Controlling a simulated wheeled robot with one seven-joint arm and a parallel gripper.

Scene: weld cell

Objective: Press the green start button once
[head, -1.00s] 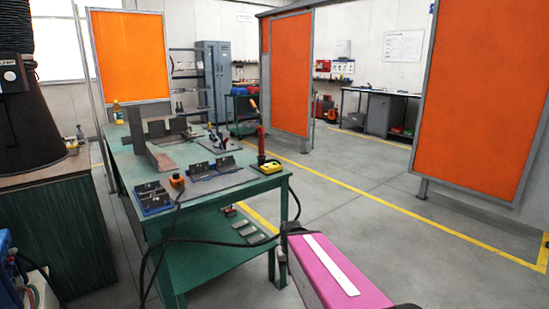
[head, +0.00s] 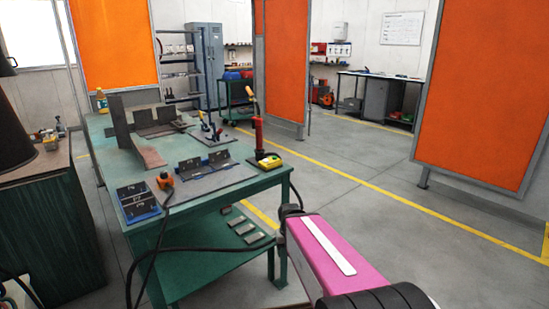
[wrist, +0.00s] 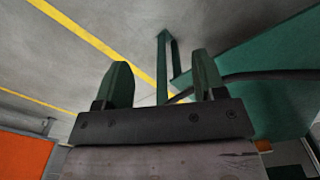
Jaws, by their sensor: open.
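A small yellow box (head: 268,161) sits on the near right corner of the green workbench (head: 262,185), at the foot of a red upright tool. It looks like the button box, but a green button on it is too small to make out. In the wrist view my gripper (wrist: 161,82) is open and empty, its two dark green fingers apart. It faces the floor and a green bench leg (wrist: 163,65); the yellow box is not in that view. In the head view my pink arm reaches toward the bench's right side, and its gripper is not clearly visible.
The red tool (head: 259,135) stands upright by the box. Dark metal fixtures (head: 203,164) and an orange device (head: 165,181) lie on the bench. A black cable (head: 215,248) hangs below the benchtop. Orange screens (head: 475,95) stand behind. The floor at right is clear.

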